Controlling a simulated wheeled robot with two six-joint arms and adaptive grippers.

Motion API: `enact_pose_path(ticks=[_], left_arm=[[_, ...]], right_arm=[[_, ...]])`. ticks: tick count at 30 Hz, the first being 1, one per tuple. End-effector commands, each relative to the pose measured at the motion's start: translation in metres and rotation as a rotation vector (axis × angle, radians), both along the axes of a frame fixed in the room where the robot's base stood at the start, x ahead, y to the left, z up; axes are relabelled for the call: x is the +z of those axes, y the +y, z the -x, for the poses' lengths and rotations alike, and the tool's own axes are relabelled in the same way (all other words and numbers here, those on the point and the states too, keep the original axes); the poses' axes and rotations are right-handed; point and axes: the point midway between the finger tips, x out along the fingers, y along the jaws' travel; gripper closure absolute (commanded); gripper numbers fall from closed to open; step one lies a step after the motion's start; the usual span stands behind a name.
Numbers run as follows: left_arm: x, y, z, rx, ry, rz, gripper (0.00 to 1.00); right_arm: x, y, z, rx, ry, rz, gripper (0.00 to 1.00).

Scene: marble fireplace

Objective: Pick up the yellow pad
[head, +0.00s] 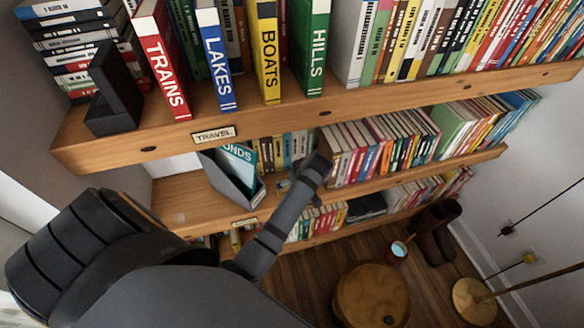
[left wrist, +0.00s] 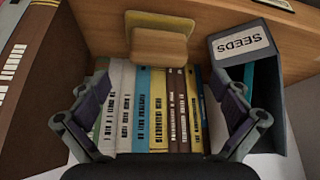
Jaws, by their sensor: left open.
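In the left wrist view, a yellow pad (left wrist: 158,22) lies at the top centre against the wooden shelf, with a tan block-like part on its near side. I cannot tell whether the two are one piece. My left gripper (left wrist: 165,105) is open, its fingers wide apart with nothing between them, and the pad is beyond the fingertips. In the head view my left gripper (head: 312,172) is at the middle shelf, seen mostly from behind. A small yellowish patch beside it may be the pad. My right gripper is not in view.
A grey file box labelled SEEDS (left wrist: 242,42) stands right of the pad. A row of upright books (left wrist: 150,105) fills the space below it. The upper shelf (head: 300,108) overhangs the middle one. A round wooden stool (head: 370,295) stands on the floor.

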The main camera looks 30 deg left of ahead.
Motion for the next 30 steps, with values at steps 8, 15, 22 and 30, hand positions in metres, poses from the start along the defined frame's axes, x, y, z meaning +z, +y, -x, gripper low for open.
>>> enact_pose_path(ticks=[8,15,22,30], left_arm=[[-0.025,0.013,-0.008,-0.002,-0.002,0.000,0.00],[-0.047,0.027,-0.016,-0.002,0.003,-0.003,0.00],[-0.069,0.036,-0.022,-0.004,0.000,0.000,0.00],[-0.069,0.036,-0.022,-0.003,-0.001,0.000,0.12]], right_arm=[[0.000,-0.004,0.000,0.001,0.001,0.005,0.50],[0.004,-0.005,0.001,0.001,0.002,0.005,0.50],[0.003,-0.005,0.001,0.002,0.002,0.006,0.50],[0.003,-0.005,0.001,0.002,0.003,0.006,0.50]])
